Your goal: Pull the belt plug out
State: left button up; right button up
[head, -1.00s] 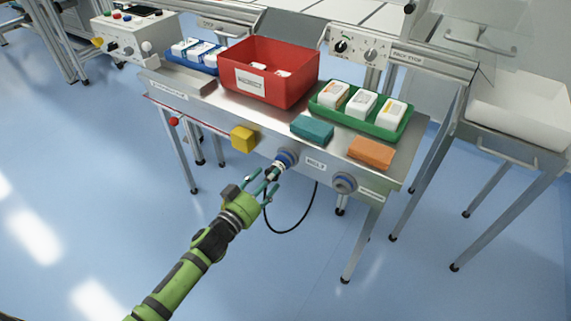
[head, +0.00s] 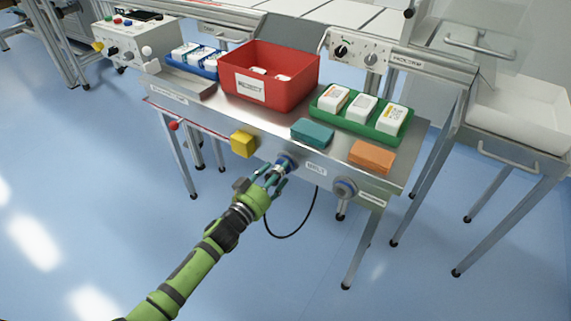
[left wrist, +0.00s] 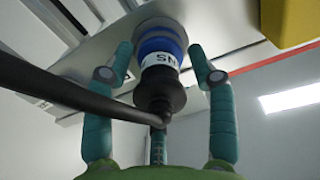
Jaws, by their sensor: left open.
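The belt plug (left wrist: 160,75) is blue and black with a white lettered band, and a black cable (left wrist: 80,90) runs from its end. In the left wrist view it sits in a round metal socket on the table's front panel. My left gripper (head: 273,174) is open, with one teal finger (left wrist: 110,95) on each side of the plug and gaps showing between. My right gripper is not in view.
A second round socket (head: 345,187) is to the right on the same panel. A yellow block (head: 243,144) sticks out to the left of the plug. A red bin (head: 265,100), green tray (head: 330,115), teal block (head: 312,132) and orange block (head: 372,156) are above. Floor in front is clear.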

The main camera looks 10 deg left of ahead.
pick_arm(q)
grip_shut()
jog(key=shift+s, duration=0.1)
jog(key=p+v, duration=0.4)
jog(key=v, duration=0.3)
jog(key=shift+s+a, duration=0.2)
jog(key=shift+s, duration=0.15)
dwell(0.6)
